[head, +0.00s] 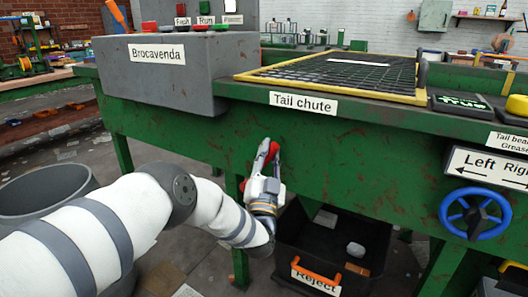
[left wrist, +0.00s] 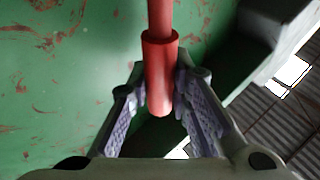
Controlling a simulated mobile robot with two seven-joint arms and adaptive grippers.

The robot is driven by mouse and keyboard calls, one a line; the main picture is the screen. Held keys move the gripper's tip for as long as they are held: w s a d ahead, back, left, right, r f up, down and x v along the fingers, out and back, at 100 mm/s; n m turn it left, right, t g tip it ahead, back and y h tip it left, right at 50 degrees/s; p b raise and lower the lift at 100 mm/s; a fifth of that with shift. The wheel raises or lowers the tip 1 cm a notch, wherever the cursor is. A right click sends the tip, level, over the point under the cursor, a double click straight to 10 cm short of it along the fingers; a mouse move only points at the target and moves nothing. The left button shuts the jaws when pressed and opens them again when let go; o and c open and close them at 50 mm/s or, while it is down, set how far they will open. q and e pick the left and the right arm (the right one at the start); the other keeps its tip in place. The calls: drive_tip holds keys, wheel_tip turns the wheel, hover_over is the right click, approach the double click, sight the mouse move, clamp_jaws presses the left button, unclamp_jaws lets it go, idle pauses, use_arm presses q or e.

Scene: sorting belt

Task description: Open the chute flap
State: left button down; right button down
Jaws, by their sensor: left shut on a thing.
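A red handle (head: 272,152) stands out from the green front panel below the "Tail chute" label (head: 303,103). My left gripper (head: 263,175) is at this handle, in front of the panel. In the left wrist view the thick red grip (left wrist: 160,72) of the handle lies between the two padded fingers of my left gripper (left wrist: 163,85), which are shut on it. I cannot make out the flap itself in either view. My right gripper is not in view.
A black "Reject" bin (head: 372,236) with an orange handle stands below the panel. A blue wheel (head: 475,213) sits to the right, under a "Left Right" sign (head: 488,167). A grey "Brocavenda" box (head: 165,85) and a yellow-framed mesh (head: 325,84) are on top.

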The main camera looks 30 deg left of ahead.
use_arm(q)
drive_tip(key=shift+d+f+m+t+h+b, duration=0.35)
drive_tip(key=shift+d+f+m+h, duration=0.25)
drive_tip(key=shift+m, duration=0.4)
drive_tip(key=shift+s+d+f, duration=0.1)
drive_tip(key=c, duration=1.4)
unclamp_jaws()
drive_tip(key=shift+c, duration=0.2)
drive_tip(key=v, duration=0.7)
drive_tip(key=shift+s, duration=0.2)
drive_tip(key=shift+f, duration=0.1)
